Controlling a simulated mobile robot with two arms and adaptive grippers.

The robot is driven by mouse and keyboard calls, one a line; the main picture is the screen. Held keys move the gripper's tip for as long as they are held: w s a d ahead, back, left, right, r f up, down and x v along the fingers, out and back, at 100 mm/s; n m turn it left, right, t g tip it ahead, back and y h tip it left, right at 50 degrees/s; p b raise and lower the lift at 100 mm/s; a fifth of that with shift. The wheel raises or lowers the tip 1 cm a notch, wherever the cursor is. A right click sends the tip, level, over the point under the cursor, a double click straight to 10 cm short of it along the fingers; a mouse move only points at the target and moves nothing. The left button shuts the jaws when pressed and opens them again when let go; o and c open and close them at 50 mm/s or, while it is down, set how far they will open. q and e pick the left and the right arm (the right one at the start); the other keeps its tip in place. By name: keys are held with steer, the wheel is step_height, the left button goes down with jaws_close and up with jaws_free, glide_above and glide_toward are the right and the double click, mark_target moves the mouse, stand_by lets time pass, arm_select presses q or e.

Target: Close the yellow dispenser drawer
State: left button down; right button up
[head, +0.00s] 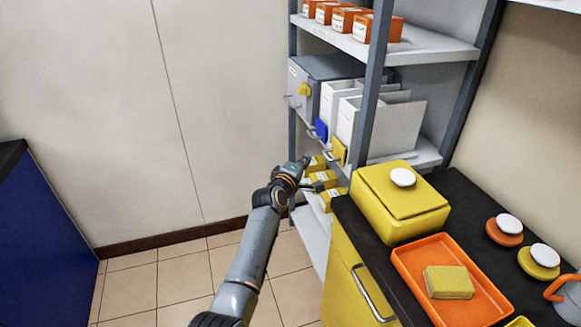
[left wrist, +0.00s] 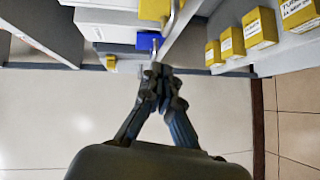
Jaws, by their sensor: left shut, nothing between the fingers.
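The dispensers stand on the middle shelf in the head view. One has a yellow front plate (head: 339,151) with a metal handle, and a white body. Beside it, farther back, is one with a blue front plate (head: 321,128). In the left wrist view, the yellow plate (left wrist: 154,9) and the blue plate (left wrist: 147,41) show at the top. How far the yellow drawer stands out I cannot tell. My left gripper (head: 304,164) is shut and empty, just in front of the shelf and below the handles. Its closed tips (left wrist: 155,72) point toward the blue plate's handle, apparently apart from it.
A grey dispenser with a yellow tab (head: 305,90) is at the far end. Small yellow boxes (head: 323,180) sit on the shelf below, close to my left gripper. A black counter with a yellow bin (head: 400,205) and an orange tray (head: 413,282) is right. The floor left is clear.

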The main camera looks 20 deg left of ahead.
arm_select(q)
steer(key=p+v, duration=0.6)
steer(key=v, duration=0.1)
steer(key=s+f+m+g, duration=0.3)
steer(key=s+f, duration=0.4)
steer(key=f, duration=0.4)
steer(key=s+f+m+g+y, duration=0.1)
steer(key=s+f+m+g, duration=0.1)
steer(key=s+f, duration=0.8)
steer(key=s+f+m+g, duration=0.3)
steer(key=s+f, duration=0.2)
steer(key=f, duration=0.8)
steer(key=s+a+f+m+g, duration=0.2)
steer(key=s+f, duration=0.4)
steer(key=s, duration=0.7)
steer(key=s+a+f+m+g+y, duration=0.1)
steer(key=s+f+m, duration=0.3)
steer(key=s, duration=1)
steer(key=s+a+f+m+g, duration=0.2)
steer(key=s+f, duration=0.5)
steer(key=s, duration=0.7)
steer(key=shift+s+a+f+m+g+y, duration=0.25)
steer(key=shift+a+f+m+g, duration=0.2)
steer(key=shift+g, duration=0.55)
